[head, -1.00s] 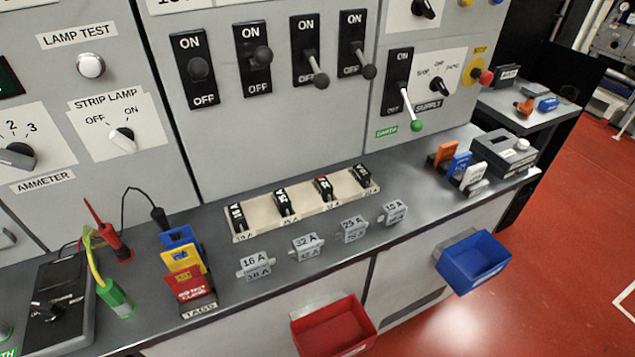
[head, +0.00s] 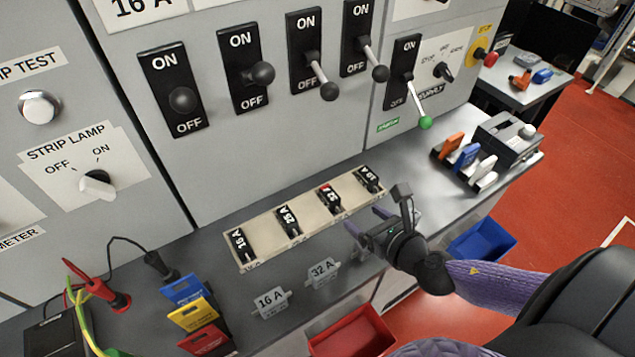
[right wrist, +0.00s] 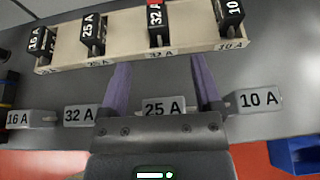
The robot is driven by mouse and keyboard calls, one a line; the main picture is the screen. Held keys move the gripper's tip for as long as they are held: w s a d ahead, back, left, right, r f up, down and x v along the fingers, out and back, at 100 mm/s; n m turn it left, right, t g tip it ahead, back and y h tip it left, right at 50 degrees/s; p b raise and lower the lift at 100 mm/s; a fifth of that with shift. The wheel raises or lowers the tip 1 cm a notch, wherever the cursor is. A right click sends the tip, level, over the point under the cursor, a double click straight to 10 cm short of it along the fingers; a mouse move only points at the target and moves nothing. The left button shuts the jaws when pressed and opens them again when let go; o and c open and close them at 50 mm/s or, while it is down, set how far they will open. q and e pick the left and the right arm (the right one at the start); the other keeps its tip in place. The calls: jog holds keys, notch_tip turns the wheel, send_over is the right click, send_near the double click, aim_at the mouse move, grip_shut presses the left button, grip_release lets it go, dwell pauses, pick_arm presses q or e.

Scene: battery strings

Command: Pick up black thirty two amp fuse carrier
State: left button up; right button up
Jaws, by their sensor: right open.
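The black 32 A fuse carrier (head: 329,199), with a red mark at its top, sits in the cream fuse base (head: 262,215), between the 25 A carrier (head: 289,221) and the 10 A carrier (head: 368,179). In the right wrist view the 32 A carrier (right wrist: 157,24) is at the top, cut by the frame edge. My right gripper (head: 364,219) is open and empty, just in front of the base. In the right wrist view its fingers (right wrist: 160,62) point towards the 32 A carrier, which lies beyond their tips and roughly between them. My left gripper is out of view.
Grey labelled blocks stand along the bench front: 16 A (head: 271,302), 32 A (head: 322,273), and 25 A (right wrist: 163,106) and 10 A (right wrist: 258,100) near my right gripper. Switch levers (head: 322,88) jut out above the base. Red (head: 350,335) and blue (head: 490,240) bins hang in front.

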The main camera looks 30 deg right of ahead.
aim_at(332, 196)
jog(key=shift+w+a, duration=0.2)
jog(key=shift+w, duration=0.9)
jog(key=x, duration=0.2)
jog(key=b+x, duration=0.1)
jog(key=x, duration=0.2)
jog(key=b+x, duration=0.1)
jog(key=x, duration=0.2)
jog(key=shift+a+f, duration=0.15)
jog(key=shift+f, duration=0.2)
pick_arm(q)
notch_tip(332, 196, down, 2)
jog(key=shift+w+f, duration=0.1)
pick_arm(e)
grip_shut()
